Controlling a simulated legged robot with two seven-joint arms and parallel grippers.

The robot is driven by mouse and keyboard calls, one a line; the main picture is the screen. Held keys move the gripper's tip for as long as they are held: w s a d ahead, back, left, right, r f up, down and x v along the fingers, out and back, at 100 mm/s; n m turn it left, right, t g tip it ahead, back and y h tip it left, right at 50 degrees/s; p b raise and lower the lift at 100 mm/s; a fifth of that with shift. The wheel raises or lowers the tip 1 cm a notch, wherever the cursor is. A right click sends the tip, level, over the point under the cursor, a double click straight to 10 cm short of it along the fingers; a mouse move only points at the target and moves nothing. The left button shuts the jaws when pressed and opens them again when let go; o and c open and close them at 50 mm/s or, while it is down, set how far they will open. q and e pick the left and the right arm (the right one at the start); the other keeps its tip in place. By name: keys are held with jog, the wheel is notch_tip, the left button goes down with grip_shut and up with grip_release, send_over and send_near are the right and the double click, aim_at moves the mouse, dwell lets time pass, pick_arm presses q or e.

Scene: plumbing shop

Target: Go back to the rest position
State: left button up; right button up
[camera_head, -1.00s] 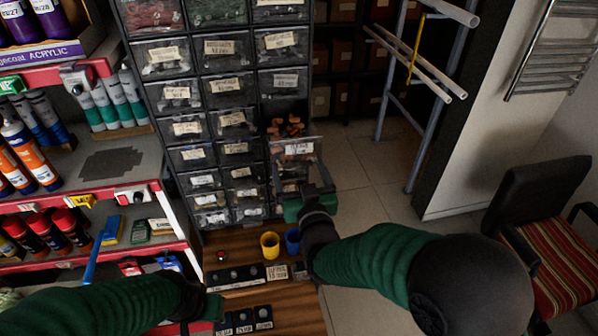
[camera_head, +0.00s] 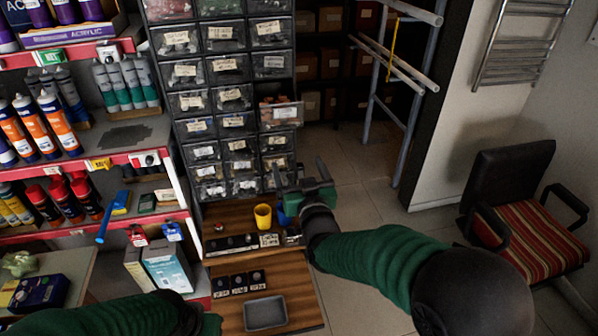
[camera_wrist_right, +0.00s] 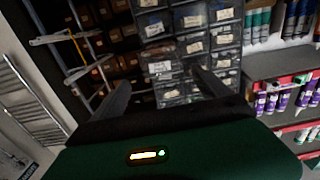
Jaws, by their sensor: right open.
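My right gripper (camera_head: 301,172) is in front of the lower right part of the drawer cabinet in the head view. Its two fingers are spread and nothing is between them. The right wrist view shows the same spread fingers (camera_wrist_right: 162,90) pointing toward the drawers, with a gap between them. My left arm lies along the bottom left edge of the head view. Only a bit of green at my left gripper (camera_head: 210,324) shows there, and its fingers are cut off.
The drawer cabinet (camera_head: 210,98) has one drawer (camera_head: 281,113) pulled partly out, holding copper-coloured fittings. Below, a wooden bench (camera_head: 232,284) carries a yellow cup (camera_head: 263,216), a blue cup, a grey tray (camera_head: 265,314) and labelled holders. Shelves stand left, a chair (camera_head: 540,228) right. Floor between is clear.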

jog(key=s+d+f+m+g+h, duration=0.1)
jog(key=s+d+f+g+h, duration=0.2)
jog(key=s+d+f+g, duration=0.95)
jog(key=s+d+f, duration=0.1)
jog(key=s, duration=0.4)
jog(key=s+d+f+m+g, duration=0.1)
jog(key=s+d+f, duration=0.2)
jog(key=s, duration=0.3)
jog(key=s+d+f+g, duration=0.1)
jog(key=s+d+f, duration=0.1)
jog(key=s+f, duration=0.2)
jog(key=shift+s+d+f+h, duration=0.2)
jog(key=shift+s+f+h, duration=0.15)
jog(key=shift+s, duration=0.85)
jog(key=shift+g, duration=0.25)
dwell(3.8)
